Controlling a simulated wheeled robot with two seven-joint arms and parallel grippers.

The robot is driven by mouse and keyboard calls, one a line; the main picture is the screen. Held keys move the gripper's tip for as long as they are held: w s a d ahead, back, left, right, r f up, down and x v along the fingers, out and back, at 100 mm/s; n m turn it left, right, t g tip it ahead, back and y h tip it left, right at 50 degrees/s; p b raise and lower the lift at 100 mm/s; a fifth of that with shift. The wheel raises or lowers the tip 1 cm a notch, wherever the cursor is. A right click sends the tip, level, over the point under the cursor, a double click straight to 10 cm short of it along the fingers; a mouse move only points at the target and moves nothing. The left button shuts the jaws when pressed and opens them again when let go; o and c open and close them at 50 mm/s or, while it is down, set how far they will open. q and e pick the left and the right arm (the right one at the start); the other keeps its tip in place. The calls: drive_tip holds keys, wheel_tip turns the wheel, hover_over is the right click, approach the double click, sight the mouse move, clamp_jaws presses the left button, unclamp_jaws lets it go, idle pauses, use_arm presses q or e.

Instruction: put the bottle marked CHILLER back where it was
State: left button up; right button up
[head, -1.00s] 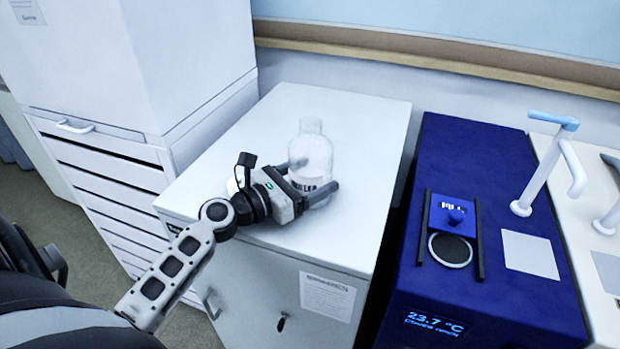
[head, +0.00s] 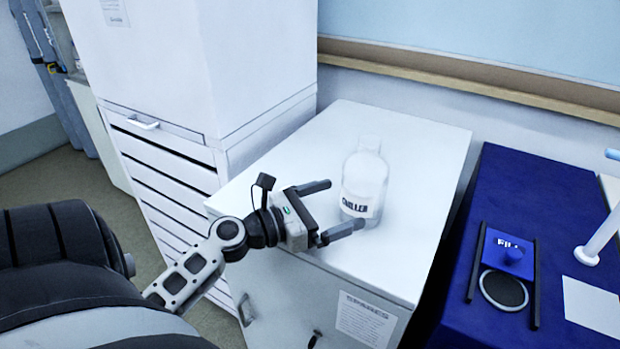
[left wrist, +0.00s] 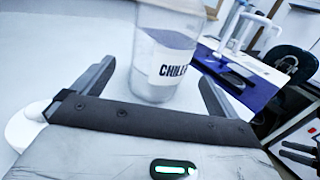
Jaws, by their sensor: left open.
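The clear bottle marked CHILLER (head: 364,184) stands upright on top of the white cabinet (head: 425,150). My left gripper (head: 338,208) is open beside it, its two fingers spread toward the bottle. In the left wrist view the bottle (left wrist: 165,55) shows just beyond the gripper's palm, with its label facing me and a finger on either side. The fingertips do not appear closed on it.
A blue unit (head: 465,250) with a small blue FILL cap and a round dark disc stands right of the cabinet. A tall white drawer cabinet (head: 205,70) stands at left. A SPARES sheet (head: 365,318) is on the cabinet front. The cabinet top around the bottle is clear.

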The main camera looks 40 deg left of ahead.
use_arm(q)
drive_tip(key=b+v, duration=0.1)
drive_tip(key=v, duration=0.4)
drive_tip(key=shift+s, duration=0.15)
drive_tip(key=shift+s+a, duration=0.1)
drive_tip(key=shift+s, duration=0.1)
use_arm(e)
drive_tip(key=shift+s+a, duration=0.1)
